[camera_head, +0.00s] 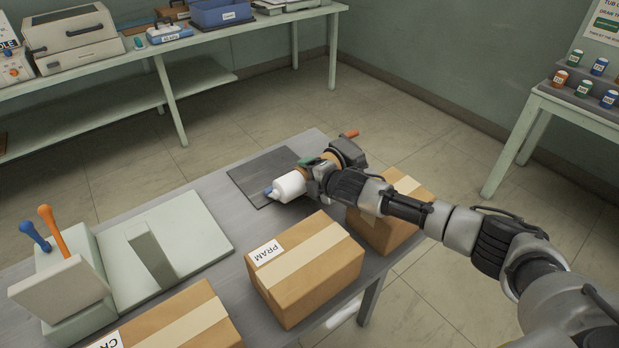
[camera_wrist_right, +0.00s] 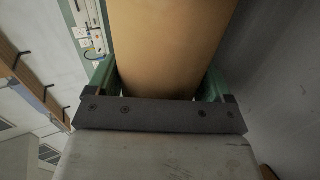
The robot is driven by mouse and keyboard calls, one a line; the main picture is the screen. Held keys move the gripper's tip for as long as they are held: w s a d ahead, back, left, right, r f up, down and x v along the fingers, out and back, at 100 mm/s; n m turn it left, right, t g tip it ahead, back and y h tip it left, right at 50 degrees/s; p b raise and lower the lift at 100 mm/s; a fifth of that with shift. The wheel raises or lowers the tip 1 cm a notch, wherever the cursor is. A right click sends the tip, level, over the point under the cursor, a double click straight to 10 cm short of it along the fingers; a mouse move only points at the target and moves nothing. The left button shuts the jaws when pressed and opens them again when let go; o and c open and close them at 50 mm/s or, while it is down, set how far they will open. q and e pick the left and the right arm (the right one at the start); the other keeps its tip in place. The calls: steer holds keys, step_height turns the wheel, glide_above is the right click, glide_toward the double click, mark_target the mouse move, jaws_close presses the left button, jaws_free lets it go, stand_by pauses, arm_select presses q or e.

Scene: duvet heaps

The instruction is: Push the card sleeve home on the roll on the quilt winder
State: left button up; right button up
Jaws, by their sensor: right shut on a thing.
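The white roll (camera_head: 290,187) lies level above a dark mat (camera_head: 248,183) on the grey table, with a blue end at its left. My right gripper (camera_head: 312,168) is at the roll's right end. In the right wrist view, the green fingers stand on either side of the tan card sleeve (camera_wrist_right: 172,45) and are shut on it. Only a little brown of the sleeve shows in the head view; my gripper hides much of it. How far the sleeve covers the roll cannot be told. An orange handle (camera_head: 349,134) of the winder shows behind my gripper. My left gripper is out of view.
A carton marked PRAM (camera_head: 318,262) stands just in front of my right arm. Another carton (camera_head: 395,222) stands beneath the arm, and one more (camera_head: 180,325) is at the front left. A pale green machine (camera_head: 185,240) with blue and orange levers fills the table's left.

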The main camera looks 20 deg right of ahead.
steer(key=shift+d, duration=0.15)
steer(key=o, duration=0.8)
steer(key=shift+o, duration=0.2)
